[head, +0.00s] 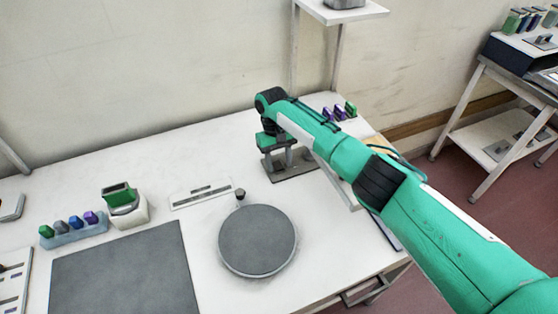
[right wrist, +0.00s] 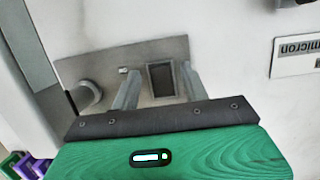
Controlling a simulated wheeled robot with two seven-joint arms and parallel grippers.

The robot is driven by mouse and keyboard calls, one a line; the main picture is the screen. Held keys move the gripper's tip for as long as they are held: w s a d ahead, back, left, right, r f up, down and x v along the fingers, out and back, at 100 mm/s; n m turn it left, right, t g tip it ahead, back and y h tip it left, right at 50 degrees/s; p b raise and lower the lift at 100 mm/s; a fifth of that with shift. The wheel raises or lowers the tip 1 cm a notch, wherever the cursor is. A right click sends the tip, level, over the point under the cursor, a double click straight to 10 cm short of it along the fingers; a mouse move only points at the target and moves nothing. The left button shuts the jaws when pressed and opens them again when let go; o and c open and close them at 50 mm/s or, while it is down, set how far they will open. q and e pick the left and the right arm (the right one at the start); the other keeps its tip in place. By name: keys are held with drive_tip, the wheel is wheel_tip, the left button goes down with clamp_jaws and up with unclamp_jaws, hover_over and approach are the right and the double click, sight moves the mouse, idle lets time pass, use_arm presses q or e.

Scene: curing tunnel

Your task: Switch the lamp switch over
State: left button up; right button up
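A grey metal plate (head: 298,176) lies on the white table under my right gripper (head: 285,157). In the right wrist view the plate (right wrist: 100,66) carries a dark rectangular rocker in a frame (right wrist: 162,80), which looks like the lamp switch. A small light peg (right wrist: 123,71) and a round grey knob (right wrist: 86,95) are also on it. My right gripper (right wrist: 160,88) is open, its two fingers apart on either side of the rocker with nothing between them. Whether the fingertips touch the plate is unclear. The rocker's tilt cannot be read. My left gripper is out of view.
A round grey disc (head: 257,240) and a slotted white strip (head: 203,193) lie left of the plate. A dark mat (head: 125,275), a white device with a green top (head: 126,208) and a block rack (head: 75,236) are farther left. A shelf post (head: 336,60) stands behind.

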sight(275, 161)
drive_tip(key=b+v, duration=0.2)
drive_tip(key=v, duration=1.1)
drive_tip(key=shift+r+b, duration=0.4)
